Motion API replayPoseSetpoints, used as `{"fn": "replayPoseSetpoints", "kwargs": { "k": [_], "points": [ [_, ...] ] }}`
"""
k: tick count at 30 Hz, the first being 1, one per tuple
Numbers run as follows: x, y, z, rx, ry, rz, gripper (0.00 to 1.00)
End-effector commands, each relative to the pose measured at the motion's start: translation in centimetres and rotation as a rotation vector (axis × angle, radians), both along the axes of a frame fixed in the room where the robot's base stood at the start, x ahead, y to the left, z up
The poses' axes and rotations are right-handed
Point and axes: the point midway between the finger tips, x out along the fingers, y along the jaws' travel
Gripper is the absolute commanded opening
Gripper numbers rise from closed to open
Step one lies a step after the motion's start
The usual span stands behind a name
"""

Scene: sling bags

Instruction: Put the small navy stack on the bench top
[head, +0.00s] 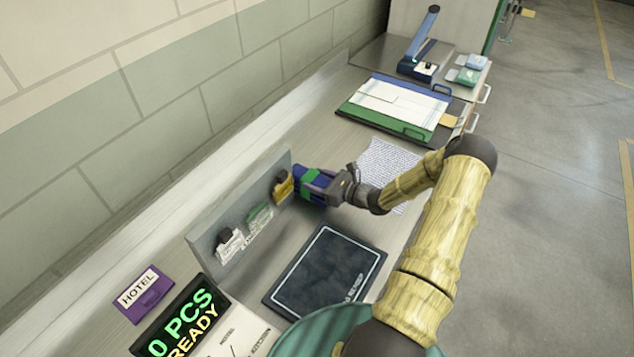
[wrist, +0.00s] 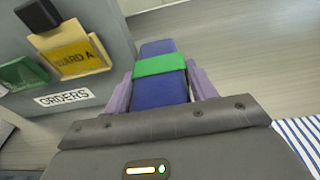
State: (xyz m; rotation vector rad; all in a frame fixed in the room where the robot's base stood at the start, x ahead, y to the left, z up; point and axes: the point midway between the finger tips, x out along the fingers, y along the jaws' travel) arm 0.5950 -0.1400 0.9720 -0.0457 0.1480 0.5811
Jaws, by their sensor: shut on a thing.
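The small navy stack (wrist: 160,92) has a green band around its middle and sits between the two purple fingers of my gripper (wrist: 162,88) in the wrist view. My gripper is shut on it. In the head view the stack (head: 303,184) shows at the end of my gripper (head: 308,186), close to the right end of an upright grey panel. The stack appears to be held in front of the panel, above the bench top (head: 185,262). I cannot tell how high it is, or whether it touches the panel.
The grey panel (head: 205,222) carries clipped cards, including a yellow "WARD A" card (wrist: 75,58). A dark mat (head: 330,265) lies in front. A printed sheet (head: 385,158) lies beneath my arm. A green-edged board (head: 395,105) lies beyond. A purple HOTEL card (head: 140,295) is near left.

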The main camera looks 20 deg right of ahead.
Motion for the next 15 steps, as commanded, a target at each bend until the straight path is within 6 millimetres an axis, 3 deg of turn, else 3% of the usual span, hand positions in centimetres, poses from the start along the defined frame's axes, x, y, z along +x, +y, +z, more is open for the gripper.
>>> {"fn": "replayPoseSetpoints", "kwargs": {
  "k": [4,15],
  "points": [
    [0.0,0.1,-1.2,0.002,0.0,0.001,0.22],
    [0.0,0.2,-1.6,0.001,-0.001,0.002,0.22]
  ]
}}
